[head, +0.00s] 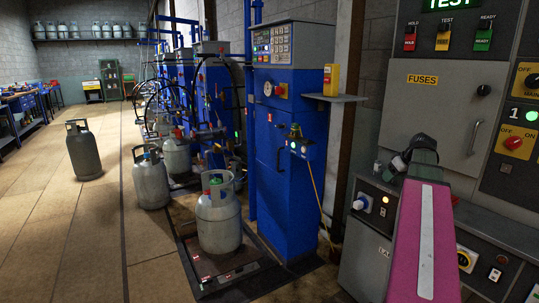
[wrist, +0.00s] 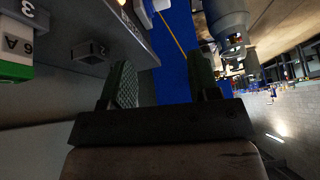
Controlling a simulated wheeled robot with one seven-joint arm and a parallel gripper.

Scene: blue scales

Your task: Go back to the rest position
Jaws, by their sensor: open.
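My gripper (wrist: 163,82) is open in the wrist view, its two ridged dark green fingers apart with nothing between them. Beyond the gap is the blue scale cabinet (wrist: 176,65). In the head view my magenta arm reaches forward from the lower right, and the dark wrist end is in front of the grey control panel (head: 431,105); the fingers are hard to make out there. The blue scale cabinet (head: 288,165) stands to the left of the arm.
A grey gas cylinder (head: 219,225) stands on the scale platform (head: 205,272) before the cabinet. Another cylinder (head: 84,150) stands on the floor at left. A lower control box (head: 372,215) is close beside my arm. The floor (head: 70,235) at left is mostly clear.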

